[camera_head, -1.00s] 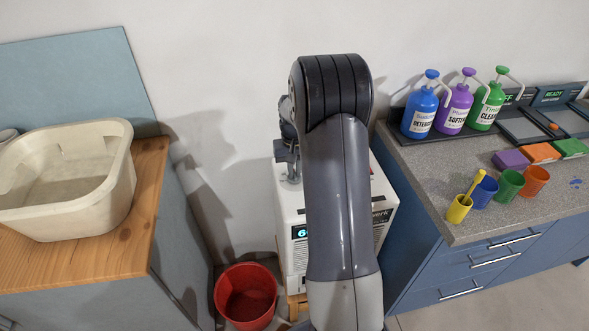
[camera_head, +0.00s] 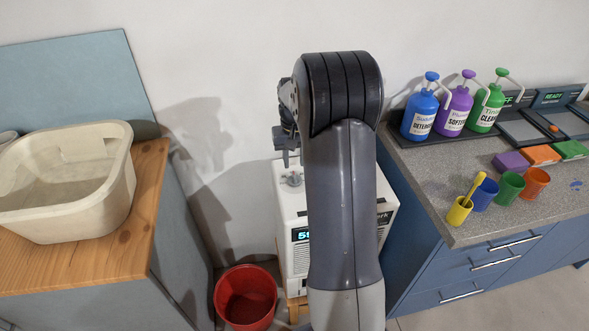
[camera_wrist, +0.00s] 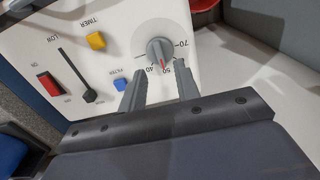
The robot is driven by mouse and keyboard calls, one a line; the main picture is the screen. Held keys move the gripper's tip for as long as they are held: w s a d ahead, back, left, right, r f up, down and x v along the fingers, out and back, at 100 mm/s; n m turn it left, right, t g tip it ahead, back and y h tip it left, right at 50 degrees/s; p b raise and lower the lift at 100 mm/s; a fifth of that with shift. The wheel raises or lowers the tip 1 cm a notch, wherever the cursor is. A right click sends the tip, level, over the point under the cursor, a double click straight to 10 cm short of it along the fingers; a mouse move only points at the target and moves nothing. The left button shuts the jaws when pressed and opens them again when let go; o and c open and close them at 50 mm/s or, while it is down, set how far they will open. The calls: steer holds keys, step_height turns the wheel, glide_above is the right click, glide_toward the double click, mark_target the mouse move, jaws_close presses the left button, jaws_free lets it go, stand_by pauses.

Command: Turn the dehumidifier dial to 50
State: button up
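The dial's red mark points close to the 50 label. The lit display (camera_head: 301,236) starts with a 5; the rest is hidden behind my arm. My gripper (camera_wrist: 160,70) is open and empty, its fingers spread on the near side of the dial. In the head view my gripper (camera_head: 286,150) is above the dial, apart from it.
The panel also has a red switch (camera_wrist: 49,83), a slider (camera_wrist: 77,75), a yellow button (camera_wrist: 96,40) and a blue button (camera_wrist: 120,84). A red bucket (camera_head: 246,296) stands at the left. Wooden (camera_head: 110,245) and grey (camera_head: 430,180) countertops flank the dehumidifier.

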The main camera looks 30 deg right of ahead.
mark_target(294, 176)
step_height(294, 176, up, 6)
steer(key=shift+f, duration=0.1)
stand_by(0.4)
step_height(294, 176, down, 11)
steer(key=shift+r, duration=0.2)
steer(key=shift+f, duration=0.1)
stand_by(0.3)
